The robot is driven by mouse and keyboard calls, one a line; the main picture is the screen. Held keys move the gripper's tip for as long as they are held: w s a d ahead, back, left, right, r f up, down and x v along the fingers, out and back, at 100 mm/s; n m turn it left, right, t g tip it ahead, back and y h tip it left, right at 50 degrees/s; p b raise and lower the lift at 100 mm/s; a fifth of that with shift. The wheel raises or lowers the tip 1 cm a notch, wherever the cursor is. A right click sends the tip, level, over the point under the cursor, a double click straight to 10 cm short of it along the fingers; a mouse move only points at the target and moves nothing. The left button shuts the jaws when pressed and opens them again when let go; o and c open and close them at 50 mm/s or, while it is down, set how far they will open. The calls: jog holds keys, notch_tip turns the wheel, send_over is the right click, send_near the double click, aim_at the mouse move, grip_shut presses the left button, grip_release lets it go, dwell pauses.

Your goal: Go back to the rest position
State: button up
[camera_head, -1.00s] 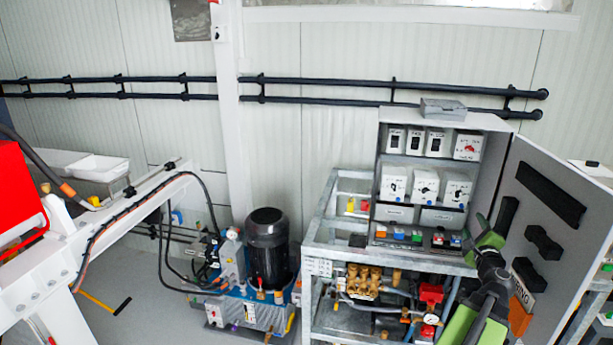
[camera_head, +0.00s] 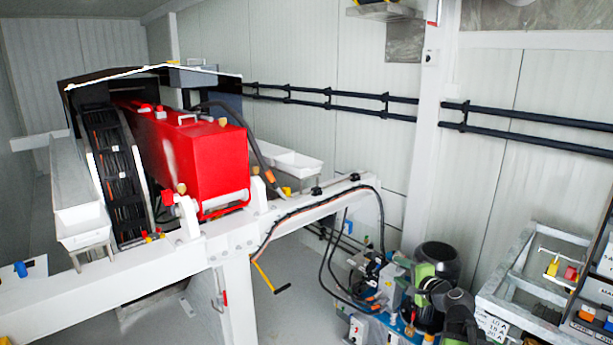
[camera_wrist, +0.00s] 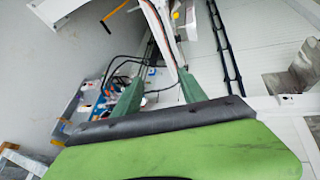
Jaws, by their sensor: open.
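My gripper (camera_wrist: 159,79) shows in the wrist view as two green fingers standing apart, with nothing between them. Beyond the fingers are a white beam, dark hoses and the pale wall. The finger tips cannot be made out there. No object is held.
A red tank (camera_head: 195,155) sits on a white frame (camera_head: 120,275) at the left. A metal stand (camera_head: 510,270) is at the right, with part of the control cabinet at the edge. Dark pipes (camera_head: 360,112) run along the wall. Grey floor shows in front of the pump unit.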

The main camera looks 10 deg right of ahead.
jog(key=s+a+f+n+g+y, duration=0.1)
jog(key=a+f+n+g, duration=0.2)
jog(key=a, duration=0.6)
jog(key=s+a+f+n+g+y+b, duration=0.15)
jog(key=a+f+n, duration=0.25)
jog(key=a, duration=0.4)
jog(key=s+a+f+n+g+y, duration=0.1)
jog(key=a+f+n+g, duration=0.25)
jog(key=a, duration=0.55)
jog(key=s+a+f+n+g+h, duration=0.2)
jog(key=s+f+n+g+h, duration=0.15)
jog(key=s+f, duration=0.3)
jog(key=s+d+f+n+g+h, duration=0.1)
jog(key=s+d+n+g+h, duration=0.1)
jog(key=s+d, duration=0.5)
jog(key=shift+s+d+f+g+h, duration=0.25)
jog(key=shift+s+g+h, duration=0.1)
jog(key=shift+h, duration=0.15)
jog(key=shift+c, duration=0.4)
